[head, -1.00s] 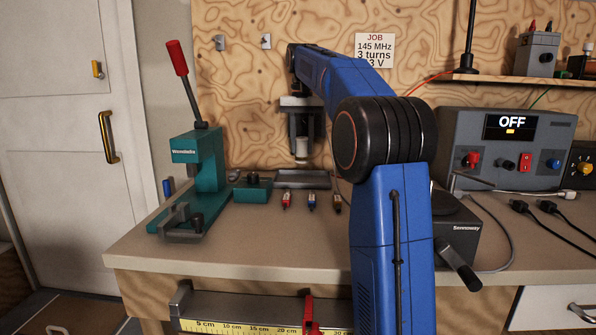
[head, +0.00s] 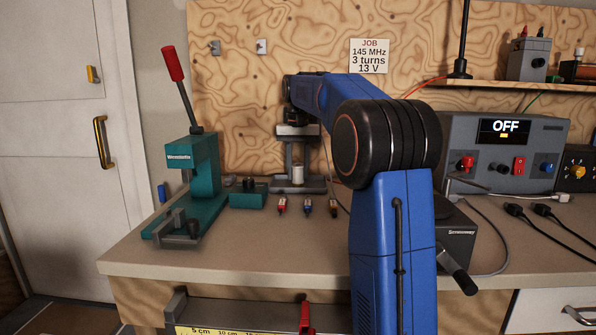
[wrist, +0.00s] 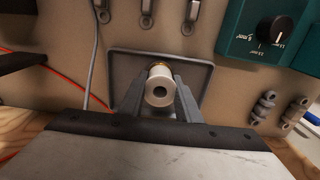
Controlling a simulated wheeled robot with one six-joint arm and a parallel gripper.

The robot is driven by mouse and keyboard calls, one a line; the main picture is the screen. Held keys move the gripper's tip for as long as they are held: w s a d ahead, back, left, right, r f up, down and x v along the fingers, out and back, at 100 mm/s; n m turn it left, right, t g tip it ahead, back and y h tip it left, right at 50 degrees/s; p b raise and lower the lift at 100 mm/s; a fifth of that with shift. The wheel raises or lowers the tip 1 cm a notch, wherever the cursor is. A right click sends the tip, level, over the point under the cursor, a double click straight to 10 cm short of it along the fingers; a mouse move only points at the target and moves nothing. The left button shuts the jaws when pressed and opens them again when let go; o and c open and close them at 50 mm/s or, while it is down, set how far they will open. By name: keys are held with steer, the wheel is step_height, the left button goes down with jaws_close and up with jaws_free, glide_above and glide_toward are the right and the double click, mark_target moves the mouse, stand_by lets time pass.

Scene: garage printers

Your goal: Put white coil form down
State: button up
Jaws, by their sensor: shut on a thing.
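The white coil form (head: 297,175) is upright between the fingers of my gripper (head: 297,168), at the back of the bench. In the wrist view the coil form (wrist: 160,86) shows end-on with a dark hole in its middle, and the gripper's grey fingers (wrist: 158,98) are on either side of it. It is over or in the shallow grey tray (head: 315,185), whose rim also shows in the wrist view (wrist: 120,58). I cannot tell for sure whether its lower end touches the tray floor.
A teal press (head: 196,182) and a small teal box (head: 248,193) stand to the left. Several small coloured parts (head: 307,206) lie in front of the tray. The grey power unit (head: 500,152) reads OFF at right.

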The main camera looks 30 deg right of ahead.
steer(key=shift+f, duration=0.2)
steer(key=o, duration=1.2)
steer(key=shift+r, duration=4.05)
